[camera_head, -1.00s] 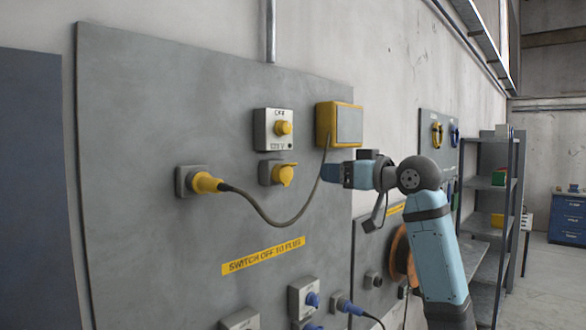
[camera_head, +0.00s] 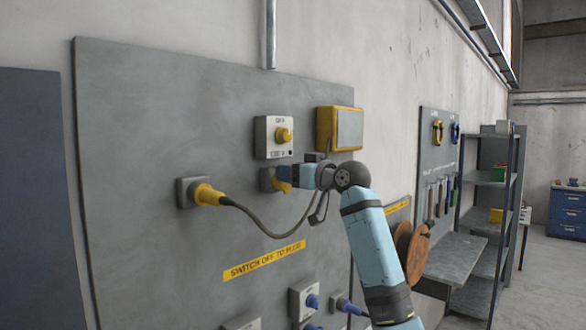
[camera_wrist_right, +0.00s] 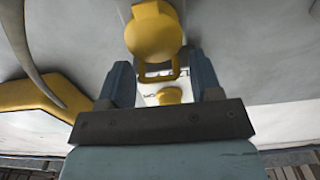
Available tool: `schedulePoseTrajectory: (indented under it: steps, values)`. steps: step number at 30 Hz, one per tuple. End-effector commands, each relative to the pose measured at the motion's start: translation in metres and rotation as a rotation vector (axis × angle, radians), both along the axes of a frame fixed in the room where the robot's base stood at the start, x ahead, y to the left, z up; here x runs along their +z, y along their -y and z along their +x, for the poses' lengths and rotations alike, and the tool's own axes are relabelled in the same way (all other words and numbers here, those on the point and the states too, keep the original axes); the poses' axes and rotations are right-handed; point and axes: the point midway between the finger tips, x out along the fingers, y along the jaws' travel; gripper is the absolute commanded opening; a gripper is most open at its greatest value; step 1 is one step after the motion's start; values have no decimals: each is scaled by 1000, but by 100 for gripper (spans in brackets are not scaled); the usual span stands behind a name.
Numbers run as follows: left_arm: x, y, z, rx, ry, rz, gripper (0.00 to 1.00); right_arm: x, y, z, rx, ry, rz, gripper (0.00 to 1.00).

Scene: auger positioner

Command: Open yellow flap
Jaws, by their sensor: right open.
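The yellow flap (camera_head: 280,181) is on a grey socket (camera_head: 267,178) on the wall panel, below the switch box. In the head view my right gripper (camera_head: 283,175) is at this socket and hides much of the flap. In the right wrist view the round yellow flap (camera_wrist_right: 153,36) hangs just beyond the fingertips, with its yellow loop-shaped tab (camera_wrist_right: 158,72) between them. The two blue fingers of my right gripper (camera_wrist_right: 160,75) stand apart on either side of the tab, so it is open. The flap looks closed over the socket. My left gripper is not in view.
A switch box with a yellow knob (camera_head: 284,135) sits just above. A yellow-framed box (camera_head: 345,128) is to its upper right. A yellow plug (camera_head: 206,194) with a drooping cable (camera_head: 257,222) is at left, the cable passing below the gripper.

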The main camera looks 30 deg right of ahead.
Motion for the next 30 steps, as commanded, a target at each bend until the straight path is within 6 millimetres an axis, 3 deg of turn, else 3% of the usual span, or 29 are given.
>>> schedulePoseTrajectory:
  steps: [8,12,13,24,30]
  values:
    - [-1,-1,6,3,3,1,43,0,0,1,0,0,-1,59]
    - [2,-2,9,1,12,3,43,0,0,1,0,0,0,26]
    - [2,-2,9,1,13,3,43,0,0,1,0,0,0,25]
    - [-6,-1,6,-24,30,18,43,-7,1,-2,-1,58,20,25]
    - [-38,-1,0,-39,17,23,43,-14,4,-9,-1,180,62,25]
